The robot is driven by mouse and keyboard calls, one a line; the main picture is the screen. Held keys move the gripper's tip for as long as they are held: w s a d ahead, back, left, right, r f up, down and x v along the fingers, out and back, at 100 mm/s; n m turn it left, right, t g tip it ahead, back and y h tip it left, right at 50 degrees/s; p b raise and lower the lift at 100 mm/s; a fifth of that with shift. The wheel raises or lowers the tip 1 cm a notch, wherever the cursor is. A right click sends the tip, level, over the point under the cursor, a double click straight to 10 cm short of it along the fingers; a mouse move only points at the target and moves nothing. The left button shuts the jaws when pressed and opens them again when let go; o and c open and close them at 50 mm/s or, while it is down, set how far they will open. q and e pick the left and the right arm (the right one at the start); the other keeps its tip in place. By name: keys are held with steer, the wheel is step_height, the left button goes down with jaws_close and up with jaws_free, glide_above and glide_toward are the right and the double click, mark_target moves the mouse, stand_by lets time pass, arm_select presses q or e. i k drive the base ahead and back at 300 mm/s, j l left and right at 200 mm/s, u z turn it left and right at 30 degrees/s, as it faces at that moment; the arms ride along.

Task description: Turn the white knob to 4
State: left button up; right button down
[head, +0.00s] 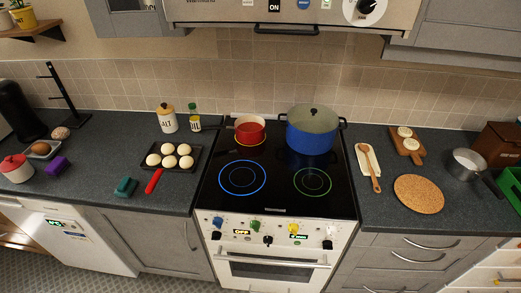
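The stove (275,259) stands in the middle of the head view, with a row of coloured knobs on its white front panel. The white knob (331,232) appears to be at the right end of the row, pale against the panel, with a dark mark just below it. Its setting is too small to read. A blue knob (218,222), a green knob (256,225) and a yellow knob (293,228) sit to its left. A black knob (267,240) is at the middle of the panel. Neither of my grippers is in view.
A red pot (249,130) and a blue pot (311,137) stand on the back of the cooktop. The oven handle (272,261) runs below the knobs. A wooden spoon (371,170) and a cork mat (419,194) lie on the right counter. The space before the panel looks clear.

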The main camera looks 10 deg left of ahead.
mark_target(331, 230)
steer(key=k+l+u, duration=0.25)
steer(key=k+l, duration=0.25)
steer(key=l, duration=0.25)
steer(key=k+l+u, duration=0.25)
steer(key=k+l, duration=0.3)
steer(key=l, duration=0.1)
